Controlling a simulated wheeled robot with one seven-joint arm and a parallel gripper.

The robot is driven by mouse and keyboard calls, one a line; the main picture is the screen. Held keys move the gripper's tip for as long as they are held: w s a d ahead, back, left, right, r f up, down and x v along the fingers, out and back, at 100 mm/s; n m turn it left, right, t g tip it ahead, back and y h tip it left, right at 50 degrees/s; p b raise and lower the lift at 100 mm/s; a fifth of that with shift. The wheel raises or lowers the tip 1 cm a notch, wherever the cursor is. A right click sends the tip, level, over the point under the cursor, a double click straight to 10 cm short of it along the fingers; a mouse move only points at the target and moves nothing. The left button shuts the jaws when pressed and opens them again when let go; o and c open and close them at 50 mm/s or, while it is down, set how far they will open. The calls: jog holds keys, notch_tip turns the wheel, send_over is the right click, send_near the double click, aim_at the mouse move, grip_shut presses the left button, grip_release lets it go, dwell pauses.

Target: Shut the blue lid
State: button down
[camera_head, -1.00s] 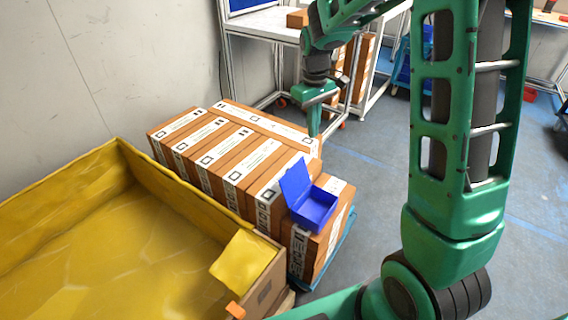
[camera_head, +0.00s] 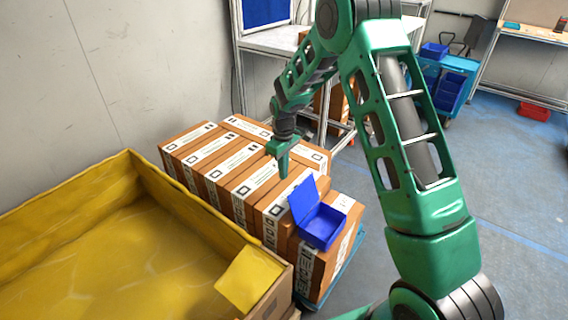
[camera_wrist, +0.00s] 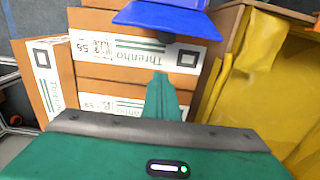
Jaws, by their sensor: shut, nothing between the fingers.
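A small blue box (camera_head: 322,232) sits on the cardboard boxes near the front right of the stack. Its blue lid (camera_head: 303,200) stands open, tilted up on the box's left side. My gripper (camera_head: 283,172) is shut and empty, pointing down above the boxes, behind and left of the lid and apart from it. In the wrist view the shut fingers (camera_wrist: 161,85) point towards the blue lid (camera_wrist: 165,16) at the top of the picture, with a gap between. The inside of the box is hidden in the wrist view.
Brown cardboard boxes (camera_head: 217,172) with white labels form the stack. A yellow-lined crate (camera_head: 175,200) stands to its left, one yellow flap (camera_head: 250,281) beside the blue box. A metal-framed table (camera_head: 275,42) stands behind. Open floor (camera_head: 510,200) lies to the right.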

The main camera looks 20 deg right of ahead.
aim_at(302, 198)
jog(key=s, duration=0.1)
jog(key=s+d+f, duration=0.1)
jog(key=s+d, duration=0.1)
jog(key=shift+s+d+f, duration=0.1)
jog(key=shift+d+f, duration=0.05)
jog(key=shift+f, duration=0.2)
dwell(0.4)
